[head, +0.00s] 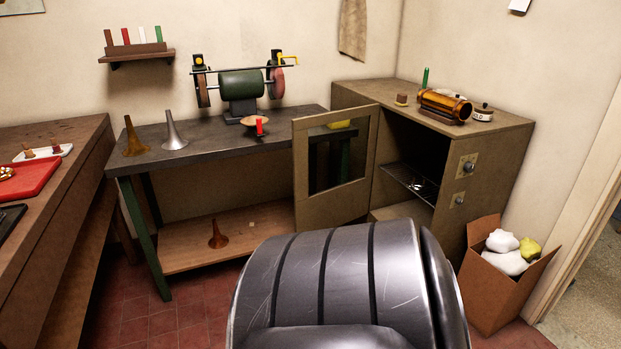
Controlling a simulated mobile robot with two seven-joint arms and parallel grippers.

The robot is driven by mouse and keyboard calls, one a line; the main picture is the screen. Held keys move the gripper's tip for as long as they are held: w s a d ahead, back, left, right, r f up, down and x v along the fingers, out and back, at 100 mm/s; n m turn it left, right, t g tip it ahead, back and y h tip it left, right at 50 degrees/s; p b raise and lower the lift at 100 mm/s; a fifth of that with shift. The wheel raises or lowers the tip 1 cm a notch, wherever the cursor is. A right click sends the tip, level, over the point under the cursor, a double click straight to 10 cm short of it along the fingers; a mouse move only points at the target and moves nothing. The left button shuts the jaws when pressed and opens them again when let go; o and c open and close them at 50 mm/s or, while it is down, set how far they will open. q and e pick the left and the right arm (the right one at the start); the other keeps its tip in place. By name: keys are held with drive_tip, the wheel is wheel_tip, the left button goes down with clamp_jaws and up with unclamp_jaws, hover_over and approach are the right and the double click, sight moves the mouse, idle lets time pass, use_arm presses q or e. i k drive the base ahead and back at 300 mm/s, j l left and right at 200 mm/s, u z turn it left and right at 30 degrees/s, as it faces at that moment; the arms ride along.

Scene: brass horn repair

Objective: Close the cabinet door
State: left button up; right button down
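The brown cabinet (483,200) stands in the far right corner. Its door (334,208), a brown frame around a window, stands open. It reaches out to the left from the left side of the cabinet opening, in front of the workbench's right end. The dark interior is exposed, with a shelf (408,184) holding small items that are hard to make out. A grey rounded part of my own body hides the floor in front and the cabinet's lower part. Neither of my grippers is in view.
A cardboard box (497,292) with white and yellow cloths stands at the cabinet's right. A dark-topped workbench (210,155) with a grinder (241,84) and horn bells stands left of the door. Another wooden bench (60,215) is at far left. Red tiled floor (150,322) shows between.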

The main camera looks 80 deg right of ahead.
sight(334, 207)
drive_tip(key=z, duration=3.35)
drive_tip(key=i+j+z, duration=0.1)
drive_tip(key=i+j, duration=0.4)
drive_tip(key=i, duration=0.15)
drive_tip(key=i+j, duration=0.5)
drive_tip(key=i+z, duration=0.05)
drive_tip(key=i, duration=0.05)
